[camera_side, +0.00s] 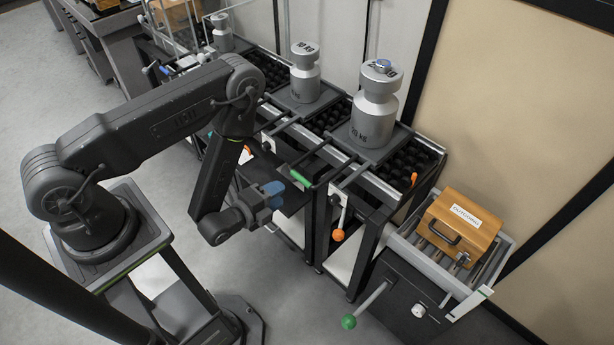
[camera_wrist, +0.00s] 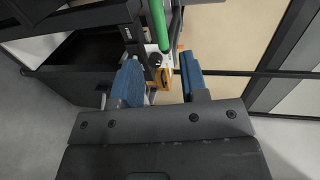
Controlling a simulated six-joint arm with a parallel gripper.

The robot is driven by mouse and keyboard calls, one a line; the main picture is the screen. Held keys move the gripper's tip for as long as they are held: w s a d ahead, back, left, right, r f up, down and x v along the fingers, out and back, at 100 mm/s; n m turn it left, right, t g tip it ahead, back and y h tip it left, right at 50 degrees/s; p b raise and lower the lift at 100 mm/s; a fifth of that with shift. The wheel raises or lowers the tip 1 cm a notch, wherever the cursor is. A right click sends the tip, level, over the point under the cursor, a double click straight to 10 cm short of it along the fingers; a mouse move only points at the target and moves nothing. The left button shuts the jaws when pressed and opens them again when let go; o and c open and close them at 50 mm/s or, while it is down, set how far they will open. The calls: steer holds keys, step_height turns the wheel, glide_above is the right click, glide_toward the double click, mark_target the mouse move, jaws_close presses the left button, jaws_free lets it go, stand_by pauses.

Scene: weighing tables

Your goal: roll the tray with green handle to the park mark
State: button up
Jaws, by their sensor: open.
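A green handle (camera_side: 301,179) sticks out from the front of the weighing tables on a thin rod. In the side view two trays are near it, one (camera_side: 283,104) under the middle silver weight and one (camera_side: 398,134) under the 20 kg weight; I cannot tell for sure which one the handle belongs to. My gripper (camera_side: 276,190) is open, its blue fingers just left of and slightly below the handle, apparently apart from it. In the wrist view the green handle (camera_wrist: 158,25) lies beyond the fingertips of my gripper (camera_wrist: 161,62). I cannot pick out a park mark with certainty.
A lever with an orange knob (camera_side: 338,235) and one with a green ball knob (camera_side: 348,322) stand out in front. A wooden box (camera_side: 461,222) sits on rollers at the right. Black roller beds (camera_side: 424,157) run along the tables.

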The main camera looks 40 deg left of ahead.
steer(key=x, duration=1.1)
steer(key=shift+w, duration=0.2)
jaws_close()
